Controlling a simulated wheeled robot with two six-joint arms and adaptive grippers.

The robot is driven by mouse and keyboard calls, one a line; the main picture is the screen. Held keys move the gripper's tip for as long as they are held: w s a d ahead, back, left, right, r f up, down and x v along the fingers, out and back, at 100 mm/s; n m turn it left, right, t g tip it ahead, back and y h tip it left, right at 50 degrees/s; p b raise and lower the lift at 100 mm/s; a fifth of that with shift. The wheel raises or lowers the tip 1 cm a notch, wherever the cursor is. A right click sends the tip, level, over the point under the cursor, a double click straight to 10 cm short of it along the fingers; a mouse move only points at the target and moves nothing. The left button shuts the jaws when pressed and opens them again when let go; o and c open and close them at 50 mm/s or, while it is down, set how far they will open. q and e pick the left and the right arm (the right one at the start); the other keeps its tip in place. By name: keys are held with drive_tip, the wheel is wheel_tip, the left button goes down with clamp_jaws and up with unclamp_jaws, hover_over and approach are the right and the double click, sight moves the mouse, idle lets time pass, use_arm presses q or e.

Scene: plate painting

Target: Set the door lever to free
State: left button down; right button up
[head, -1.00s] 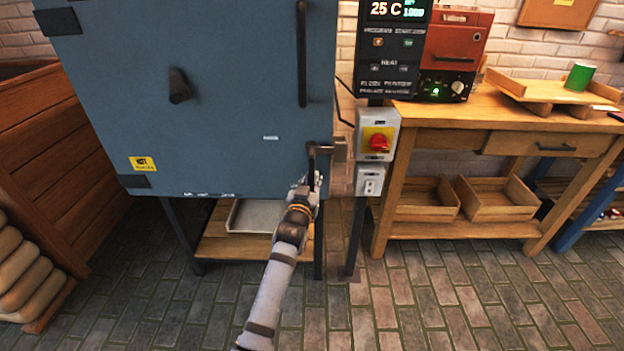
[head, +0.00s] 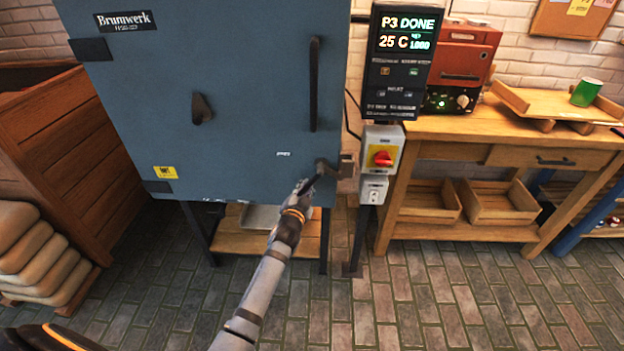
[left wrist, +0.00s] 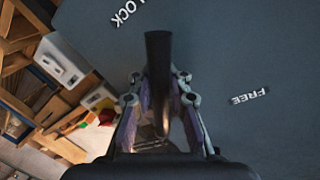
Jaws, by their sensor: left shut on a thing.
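The blue kiln door (head: 225,100) is closed. Its dark door lever (head: 322,168) is at the lower right of the door and slants down and left from its pivot. My left gripper (head: 306,187) is shut on the lever's free end. In the left wrist view the dark lever (left wrist: 159,60) stands between the two fingers of my left gripper (left wrist: 160,95). The FREE label (left wrist: 249,96) is to the right of the lever there, and the LOCK label (left wrist: 128,12) is at upper left. The lever lies between the two labels. My right gripper is out of view.
A control panel (head: 398,60) reads "P3 DONE" and 25 C. A red rotary switch (head: 383,158) on a post stands close right of the lever. A wooden workbench (head: 470,125) is at right, a wooden crate (head: 45,140) at left. The brick floor in front is clear.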

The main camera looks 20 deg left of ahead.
sight(300, 172)
use_arm(q)
drive_tip(key=r+m+p, duration=0.1)
drive_tip(key=p, duration=0.1)
drive_tip(key=a+r+m+p, duration=0.1)
drive_tip(key=m+p, duration=0.1)
drive_tip(key=s+a+r+m+y+p, duration=0.1)
drive_tip(key=p, duration=0.1)
drive_tip(key=shift+a+r+m+g, duration=0.15)
drive_tip(key=shift+m+g, duration=0.15)
drive_tip(key=shift+m, duration=0.1)
drive_tip(key=shift+a+r+m+y+p, duration=0.15)
drive_tip(key=shift+r+m+p, duration=0.25)
drive_tip(key=shift+m+p, duration=0.1)
drive_tip(key=shift+a+r+m+y+p, duration=0.1)
drive_tip(key=shift+r+m+y+p, duration=0.05)
drive_tip(key=shift+r+m+p, duration=0.3)
drive_tip(key=shift+a+r+m+g+y+p, duration=0.1)
drive_tip(key=shift+r+m+g+y+p, duration=0.1)
drive_tip(key=shift+r+m+p, duration=0.25)
drive_tip(key=shift+r+m+g+y+p, duration=0.1)
drive_tip(key=shift+r+m+y+p, duration=0.1)
drive_tip(key=shift+m+p, duration=0.45)
drive_tip(key=c, duration=1.3)
unclamp_jaws()
drive_tip(key=shift+d+r, duration=0.1)
drive_tip(key=shift+d, duration=0.1)
drive_tip(key=shift+s+a, duration=0.1)
drive_tip(key=shift+a, duration=0.05)
drive_tip(key=v, duration=0.7)
drive_tip(key=shift+s, duration=0.15)
